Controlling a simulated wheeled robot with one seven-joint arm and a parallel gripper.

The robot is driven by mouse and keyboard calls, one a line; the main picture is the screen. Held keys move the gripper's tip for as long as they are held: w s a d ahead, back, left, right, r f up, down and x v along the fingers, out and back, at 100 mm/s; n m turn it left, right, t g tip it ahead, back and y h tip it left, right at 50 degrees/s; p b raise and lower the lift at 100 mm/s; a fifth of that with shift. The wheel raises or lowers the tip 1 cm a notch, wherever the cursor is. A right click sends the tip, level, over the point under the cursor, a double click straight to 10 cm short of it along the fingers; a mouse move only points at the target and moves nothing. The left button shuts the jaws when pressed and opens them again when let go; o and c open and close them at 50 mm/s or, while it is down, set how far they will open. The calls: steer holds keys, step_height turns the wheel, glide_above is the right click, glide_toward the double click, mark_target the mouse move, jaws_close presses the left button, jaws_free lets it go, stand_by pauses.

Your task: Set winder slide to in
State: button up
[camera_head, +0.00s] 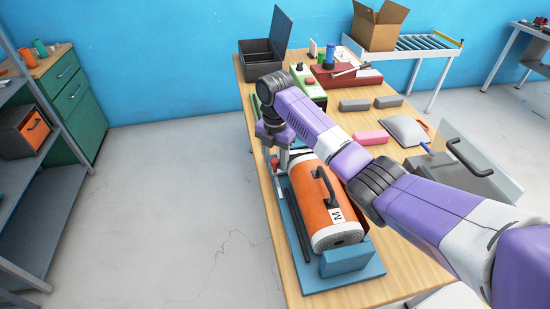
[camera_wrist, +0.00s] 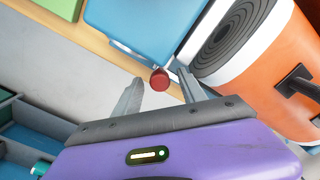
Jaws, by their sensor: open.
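A red round knob (camera_wrist: 160,79) on a short pale rod sticks out at the edge of a blue base board (camera_wrist: 130,22). It looks like the winder slide's handle, though no label for it is readable. An orange and white roll (camera_head: 318,200) with a black handle and an "M" label lies on the blue board in the head view; its spiral end (camera_wrist: 228,38) shows in the wrist view. My gripper (camera_head: 277,160) is at the roll's far end. In the wrist view its two fingers are apart, with the knob between their tips; contact cannot be told.
A blue block (camera_head: 345,260) sits at the board's near end, and a dark bar runs along its left side. The floor left of the table is clear.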

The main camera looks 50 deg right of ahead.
steer(key=shift+c, duration=0.2)
jaws_close()
stand_by(1.2)
